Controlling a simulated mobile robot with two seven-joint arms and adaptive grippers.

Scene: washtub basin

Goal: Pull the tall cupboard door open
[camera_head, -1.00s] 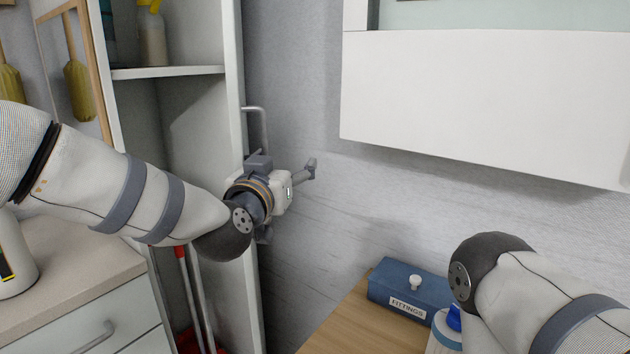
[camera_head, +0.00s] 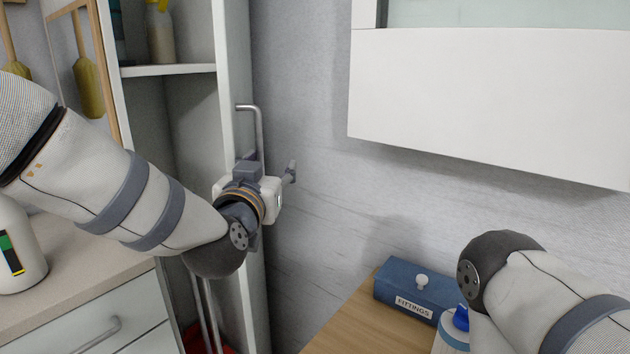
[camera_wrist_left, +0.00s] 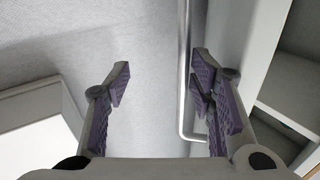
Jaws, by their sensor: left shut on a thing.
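The tall cupboard door (camera_head: 234,85) is a pale upright panel, seen nearly edge-on, with the shelves to its left in view. Its metal bar handle (camera_head: 259,130) is on the right side and also shows in the left wrist view (camera_wrist_left: 184,60). Some of the handle is hidden behind the gripper. My right arm shows at lower right; its gripper is out of view.
A blue FITTINGS box (camera_head: 402,287) and a blue-capped bottle (camera_head: 455,322) are on the wooden top at lower right. A white wall cabinet (camera_head: 490,105) hangs above. A counter with drawers (camera_head: 75,265) is at left. Bare wall lies between the door and the wall cabinet.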

